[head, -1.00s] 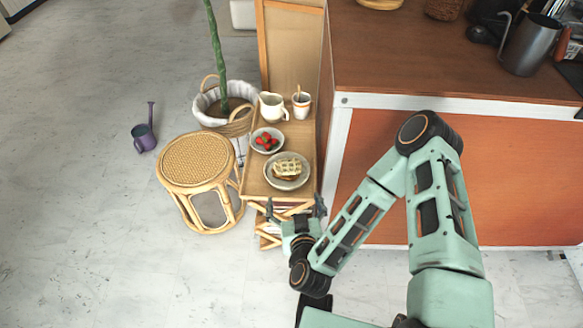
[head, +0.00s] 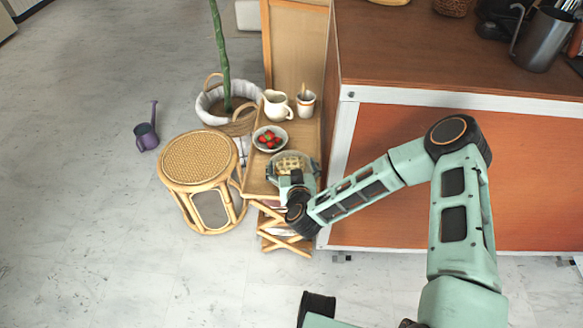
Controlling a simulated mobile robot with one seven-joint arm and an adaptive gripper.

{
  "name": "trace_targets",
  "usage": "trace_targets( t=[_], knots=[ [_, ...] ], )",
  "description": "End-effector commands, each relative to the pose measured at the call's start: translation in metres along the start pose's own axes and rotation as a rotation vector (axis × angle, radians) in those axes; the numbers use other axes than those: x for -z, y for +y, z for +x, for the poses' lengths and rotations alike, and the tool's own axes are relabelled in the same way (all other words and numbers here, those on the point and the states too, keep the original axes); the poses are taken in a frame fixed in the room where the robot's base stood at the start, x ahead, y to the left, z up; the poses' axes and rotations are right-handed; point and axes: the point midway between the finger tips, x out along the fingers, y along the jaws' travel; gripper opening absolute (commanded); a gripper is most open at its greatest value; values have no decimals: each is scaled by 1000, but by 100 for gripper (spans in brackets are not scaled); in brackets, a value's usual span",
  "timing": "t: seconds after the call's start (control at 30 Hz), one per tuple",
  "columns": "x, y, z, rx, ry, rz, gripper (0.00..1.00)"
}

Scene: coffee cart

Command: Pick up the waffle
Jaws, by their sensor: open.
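The waffle (head: 291,164) is golden with a grid pattern and lies on a grey plate (head: 312,160) on the small wooden cart (head: 258,180). My gripper (head: 290,174) is at the near side of the plate, over the cart's front part. It is open, with a finger to each side of the waffle's near part. My wrist and gripper hide the near part of the plate and some of the waffle. I cannot tell how high the fingers are above the plate.
A bowl of strawberries (head: 270,138) sits just behind the plate. A cream pitcher (head: 277,105) and a cup (head: 305,103) stand farther back. A rattan stool (head: 199,158) is left of the cart; the orange counter (head: 430,130) is close on the right.

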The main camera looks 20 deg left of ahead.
Motion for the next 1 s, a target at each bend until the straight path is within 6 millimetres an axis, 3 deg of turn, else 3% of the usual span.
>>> trace_targets(
  t=[0.27,0.7,1.0],
  knots=[
    [0,0,4,1,0,1,87],
    [0,0,4,1,0,0,42],
    [4,0,2,1,1,0,42]
  ],
)
